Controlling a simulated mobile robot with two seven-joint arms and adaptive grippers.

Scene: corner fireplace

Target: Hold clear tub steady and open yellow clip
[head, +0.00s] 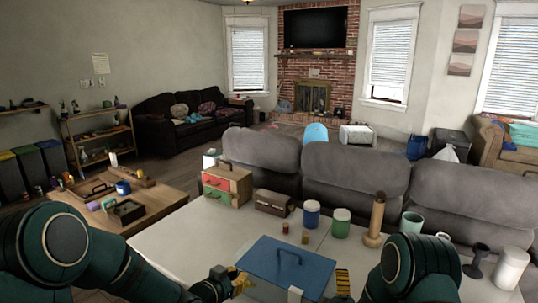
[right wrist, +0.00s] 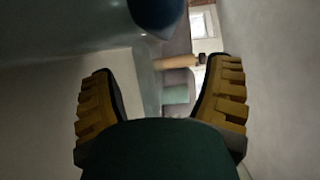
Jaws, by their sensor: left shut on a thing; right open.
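The tub's blue lid (head: 270,262), with a handle on top, is at the front of the white table. The clear body is mostly hidden below it. A pale tab (head: 294,294) sits at the lid's front edge. I cannot make out a yellow clip apart from my yellow finger pads. My left gripper (head: 238,281) is shut at the tub's left side, apparently on its edge; the contact is unclear. My right gripper (head: 343,284) is open just right of the tub. The right wrist view shows its spread fingers (right wrist: 162,105) with nothing held, and a dark blue rounded part (right wrist: 155,15) above.
Behind the tub stand a drawer box (head: 227,186), a brown case (head: 272,202), a blue-lidded jar (head: 311,214), a green-lidded jar (head: 341,223) and a wooden cylinder (head: 376,218). A mint cup (head: 411,223) and white canister (head: 509,268) are right. Bare tabletop (head: 200,235) lies behind left.

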